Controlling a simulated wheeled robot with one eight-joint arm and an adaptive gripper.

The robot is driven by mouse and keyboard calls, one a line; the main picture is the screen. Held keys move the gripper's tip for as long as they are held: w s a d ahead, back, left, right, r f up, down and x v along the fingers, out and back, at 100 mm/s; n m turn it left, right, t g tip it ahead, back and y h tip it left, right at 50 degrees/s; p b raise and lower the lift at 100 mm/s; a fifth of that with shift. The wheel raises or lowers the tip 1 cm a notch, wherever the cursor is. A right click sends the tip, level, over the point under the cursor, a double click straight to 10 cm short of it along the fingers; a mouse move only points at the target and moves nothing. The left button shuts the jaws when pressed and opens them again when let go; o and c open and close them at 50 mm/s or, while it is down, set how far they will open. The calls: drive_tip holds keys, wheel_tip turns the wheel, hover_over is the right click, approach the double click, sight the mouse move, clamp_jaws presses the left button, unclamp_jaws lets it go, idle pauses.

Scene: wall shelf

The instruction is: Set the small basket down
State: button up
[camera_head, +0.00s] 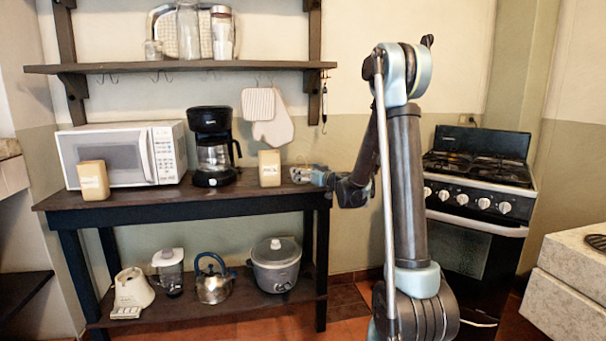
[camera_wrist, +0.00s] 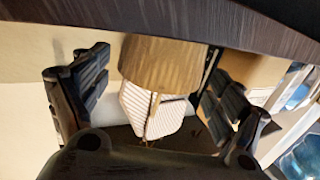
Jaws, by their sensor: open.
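A small tan container (camera_head: 270,168) with dark lettering stands upright on the dark counter (camera_head: 250,188), right of the coffee maker. It looks like the small basket, though I cannot make out a weave. My gripper (camera_head: 302,174) is just right of it, low over the counter's right end. In the wrist view, which is upside down, my gripper (camera_wrist: 160,75) has its two fingers wide apart. The tan container (camera_wrist: 165,60) shows between them, against the counter (camera_wrist: 190,22), with no finger visibly closed on it.
A similar tan container (camera_head: 93,181) stands before the microwave (camera_head: 120,155) at left. The coffee maker (camera_head: 212,148) is left of the near container. Pot holders (camera_head: 270,115) hang behind it. An upper shelf (camera_head: 180,67) runs above. The stove (camera_head: 475,190) is at right.

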drive_tip(key=s+d+f+g+h, duration=0.1)
drive_tip(key=s+d+g, duration=0.25)
drive_tip(key=s, duration=0.95)
drive_tip(key=s+d+f+g+h, duration=0.15)
drive_tip(key=s+d, duration=0.35)
drive_tip(key=s, duration=0.8)
drive_tip(key=s+d+f+m+g+h, duration=0.2)
drive_tip(key=s+d+f, duration=0.2)
drive_tip(key=s, duration=0.4)
drive_tip(key=s+d+f+m+g+h, duration=0.2)
drive_tip(key=s+d+f+m+h, duration=0.1)
drive_tip(key=s+d, duration=0.4)
drive_tip(key=s+d+f+m+g+h, duration=0.2)
drive_tip(key=s+d+f, duration=0.3)
drive_tip(key=s, duration=0.5)
drive_tip(key=shift+s+d+m+h, duration=0.3)
drive_tip(key=shift+s+d+h, duration=0.15)
drive_tip(key=shift+h, duration=0.3)
drive_tip(key=shift+f, duration=0.1)
